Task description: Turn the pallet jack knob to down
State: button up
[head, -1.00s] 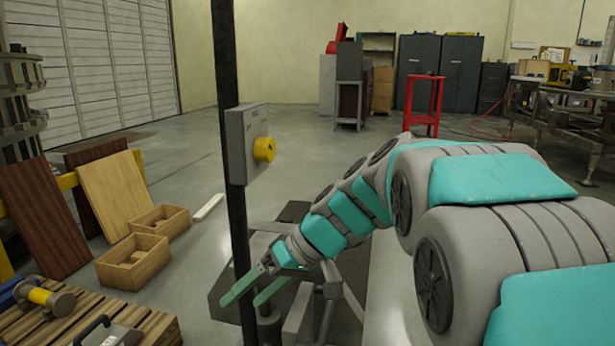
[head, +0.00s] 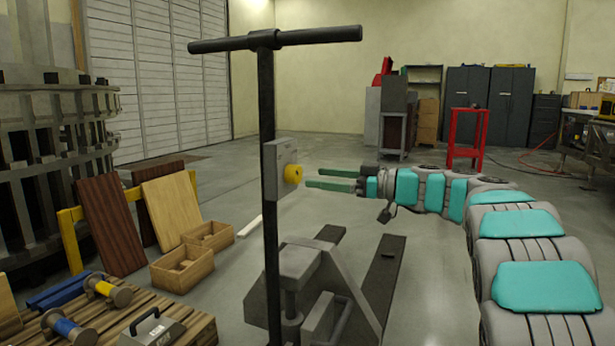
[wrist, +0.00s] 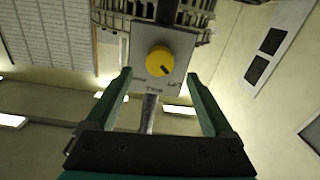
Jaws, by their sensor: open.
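The pallet jack (head: 269,230) stands upright with a black mast and a T-shaped handle on top. A grey plate box (head: 273,170) on the mast carries the yellow knob (head: 293,173). In the wrist view the knob (wrist: 160,61) shows face-on, its dark mark pointing to the lower right. Small lettering sits below it on the plate (wrist: 150,84), too blurred to read surely. My gripper (head: 312,178) is open and level, just right of the knob, its green fingers pointing at it. In the wrist view the knob appears between and beyond the fingertips, with nothing held.
The jack's grey base and dark forks (head: 385,265) lie below my arm. At the left are wooden boxes (head: 182,268), leaning boards (head: 110,225) and a slatted pallet (head: 185,325) with tools. A red stand (head: 467,140) is far behind. The floor between is clear.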

aim_at(299, 175)
jog(key=shift+x, duration=2.5)
jog(key=shift+w, duration=0.1)
jog(key=c, duration=1.4)
jog(key=shift+o, duration=0.2)
